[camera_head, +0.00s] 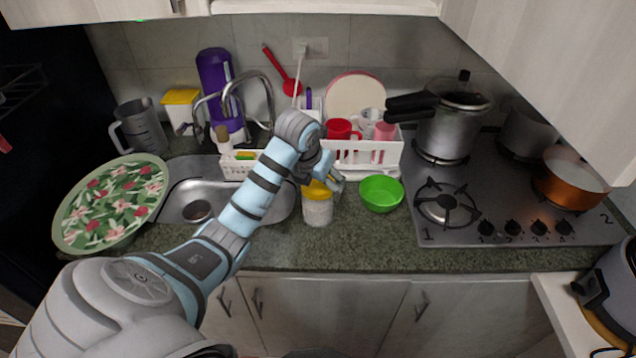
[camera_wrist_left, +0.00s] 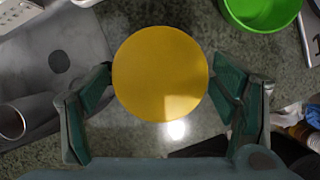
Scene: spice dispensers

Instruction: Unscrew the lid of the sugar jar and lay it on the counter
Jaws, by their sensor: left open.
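The sugar jar (camera_head: 318,209) stands upright on the counter, a clear jar with pale contents and a yellow lid (camera_head: 318,188). The lid is on the jar and fills the middle of the left wrist view (camera_wrist_left: 160,74) as a round yellow disc. My left gripper (camera_head: 328,182) is right above the jar, its arm coming in from the left. Its fingers (camera_wrist_left: 162,98) are open, one on each side of the lid, the right one very close to the lid's edge. Contact cannot be made out. My right gripper does not show.
A green bowl (camera_head: 381,193) stands just right of the jar. The sink (camera_head: 183,203) is to the left, and a white dish rack (camera_head: 365,153) with cups is behind. The stove (camera_head: 466,228) is on the right. The counter's front strip (camera_head: 350,252) is clear.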

